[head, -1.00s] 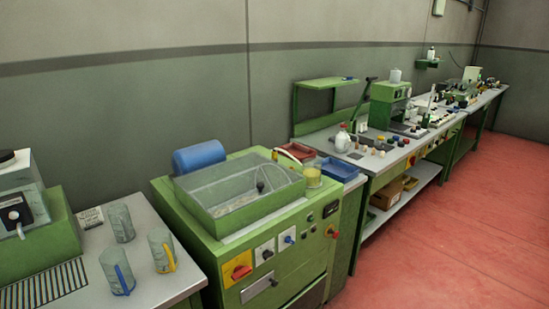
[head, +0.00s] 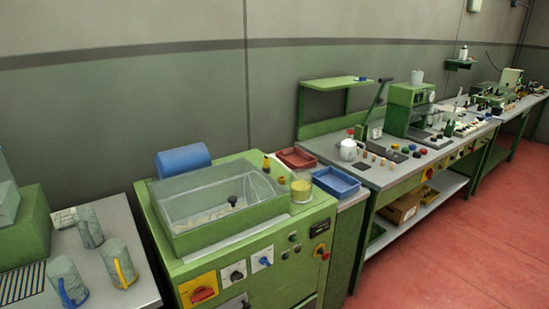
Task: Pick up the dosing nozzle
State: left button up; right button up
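I cannot make out a dosing nozzle for certain in the head view. The green machine (head: 250,262) stands in the middle foreground, with a clear-walled tank (head: 215,207) on top and a dark knob (head: 232,201) in it. A cup of yellow contents (head: 301,188) stands at the tank's right corner. Small parts on the long bench (head: 400,165) at the right are too small to identify. Neither of my grippers is in view.
A red tray (head: 296,158) and a blue tray (head: 336,182) sit between the machine and the long bench. Several grey mugs (head: 119,262) stand on the left table. A cardboard box (head: 403,208) is on the bench's lower shelf. The red floor (head: 470,250) at the right is clear.

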aim_at(266, 160)
jog(key=i+l, duration=0.15)
jog(key=l, duration=0.2)
jog(key=i+l+u, duration=0.15)
jog(key=l, duration=0.2)
jog(key=i+l, duration=0.2)
jog(key=l, duration=0.2)
jog(key=i+l+u, duration=0.1)
jog(key=l, duration=0.25)
jog(key=i+l+u, duration=0.1)
jog(key=l, duration=0.3)
jog(key=i+l, duration=0.15)
jog(key=l, duration=0.25)
jog(key=i+l+u, duration=0.1)
jog(key=l, duration=0.3)
